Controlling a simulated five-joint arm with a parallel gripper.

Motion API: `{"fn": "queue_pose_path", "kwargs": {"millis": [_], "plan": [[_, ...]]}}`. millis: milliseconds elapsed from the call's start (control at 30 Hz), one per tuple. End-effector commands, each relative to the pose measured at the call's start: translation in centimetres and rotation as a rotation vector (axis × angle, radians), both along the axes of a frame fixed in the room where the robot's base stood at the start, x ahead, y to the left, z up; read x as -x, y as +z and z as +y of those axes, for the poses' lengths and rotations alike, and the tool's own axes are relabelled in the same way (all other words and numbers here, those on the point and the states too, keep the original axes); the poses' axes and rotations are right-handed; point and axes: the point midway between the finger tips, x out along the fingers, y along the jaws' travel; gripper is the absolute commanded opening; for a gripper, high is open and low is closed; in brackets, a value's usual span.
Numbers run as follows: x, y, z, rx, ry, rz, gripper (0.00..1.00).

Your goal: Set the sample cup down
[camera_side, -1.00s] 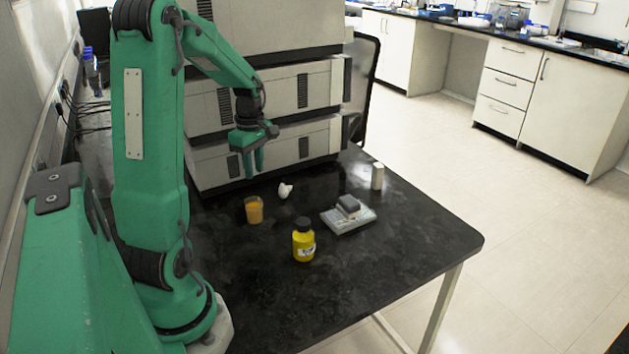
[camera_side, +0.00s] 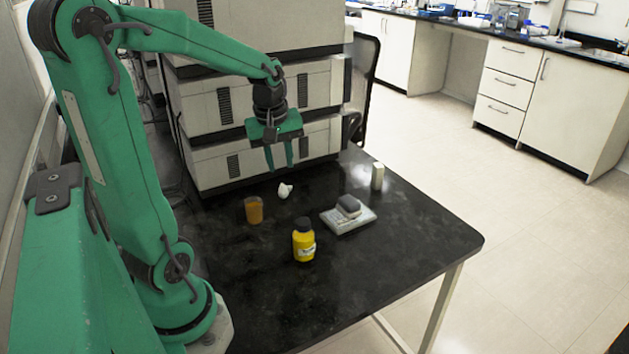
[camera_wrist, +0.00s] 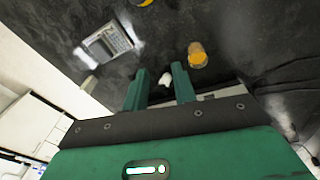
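A clear cup with amber contents (camera_side: 254,210), which I take to be the sample cup, stands upright on the black table. It also shows in the wrist view (camera_wrist: 197,57), to the right of my fingers. My gripper (camera_side: 280,166) is in the air above the back of the table, by the stacked grey instruments. In the wrist view my two fingers (camera_wrist: 159,88) are apart with nothing held between them. A small white object (camera_side: 285,190) lies on the table behind the cup. It appears in the gap between my fingertips in the wrist view, but below them.
A yellow bottle with a dark cap (camera_side: 303,242) stands nearer the front. Grey instruments (camera_side: 250,95) wall off the back. The front-right table is clear.

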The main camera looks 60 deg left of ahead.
Motion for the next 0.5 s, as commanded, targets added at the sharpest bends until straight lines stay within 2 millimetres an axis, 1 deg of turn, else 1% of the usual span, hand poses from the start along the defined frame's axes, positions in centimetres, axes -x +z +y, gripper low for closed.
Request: {"fn": "queue_pose_path", "kwargs": {"millis": [33,200,367,500], "plan": [[0.1,0.8,-1.6,-0.02,-0.09,-0.02,0.27],[0.9,2.6,-6.0,-0.089,-0.391,-0.073,0.27],[2.2,3.8,-9.9,-0.16,-0.673,-0.125,0.27],[3.7,4.5,-12.8,-0.228,-0.913,-0.172,0.27]]}}
